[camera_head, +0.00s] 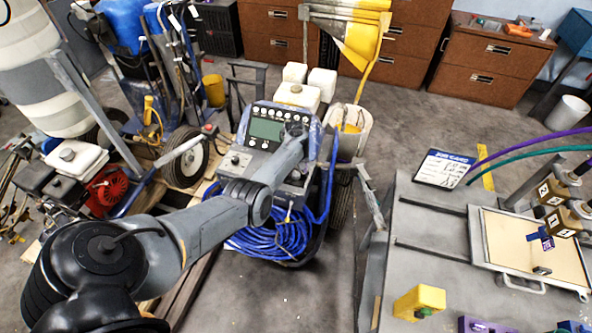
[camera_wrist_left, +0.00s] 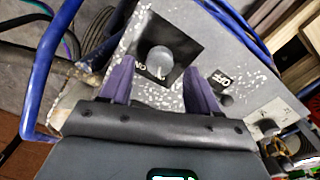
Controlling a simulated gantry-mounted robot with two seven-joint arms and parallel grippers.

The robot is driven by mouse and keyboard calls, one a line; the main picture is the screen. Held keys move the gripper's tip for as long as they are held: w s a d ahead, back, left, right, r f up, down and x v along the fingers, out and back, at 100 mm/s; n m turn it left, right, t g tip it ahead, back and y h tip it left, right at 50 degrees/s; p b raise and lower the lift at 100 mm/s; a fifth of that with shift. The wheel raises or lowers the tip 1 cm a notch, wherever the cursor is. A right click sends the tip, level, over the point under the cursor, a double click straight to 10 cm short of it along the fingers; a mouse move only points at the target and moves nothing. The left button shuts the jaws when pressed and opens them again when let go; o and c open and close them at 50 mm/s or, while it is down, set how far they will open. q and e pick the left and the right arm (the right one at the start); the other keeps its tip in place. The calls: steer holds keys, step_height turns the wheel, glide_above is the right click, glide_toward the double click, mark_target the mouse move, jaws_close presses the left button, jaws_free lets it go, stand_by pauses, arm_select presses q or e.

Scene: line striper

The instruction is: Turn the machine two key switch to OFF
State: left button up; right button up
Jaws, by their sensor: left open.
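The line striper's grey control panel (camera_head: 235,160) stands in the middle of the head view, with a green-grey display and several knobs. In the left wrist view, a round grey switch knob (camera_wrist_left: 160,59) sits on a black plate with white lettering that seems to read ON. My right gripper is not in view.
A second knob (camera_wrist_left: 266,127) is at the right in the wrist view. A blue tube frame (camera_wrist_left: 42,85) runs along the left. Blue hose (camera_head: 265,238) is coiled below the panel. A grey table (camera_head: 425,250) with a framed board stands at right.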

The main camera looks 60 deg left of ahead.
arm_select(q)
step_height(320, 180, up, 8)
steer(key=p, duration=0.2)
steer(key=shift+r, duration=0.25)
steer(key=shift+s+f, duration=0.1)
steer(key=shift+s, duration=0.05)
steer(key=m+y, duration=0.3)
steer(key=m, duration=0.2)
glide_toward(294, 176)
steer(key=s+d, duration=0.2)
steer(key=d, duration=0.1)
steer(key=s+d+m+t, duration=0.1)
steer(key=s+d+m, duration=0.45)
steer(key=d, duration=0.85)
steer(key=s+d+r+m+t+h, duration=0.15)
steer(key=s+d+r, duration=0.25)
steer(key=s+d, duration=0.4)
steer(key=s+d+r+m+t+h, duration=0.1)
steer(key=s+d+r+m+h, duration=0.15)
steer(key=s+d, duration=0.6)
step_height(294, 176, up, 23)
steer(key=w+d+y+p, duration=0.1)
steer(key=d+p, duration=0.1)
steer(key=p, duration=2)
steer(key=shift+w, duration=0.2)
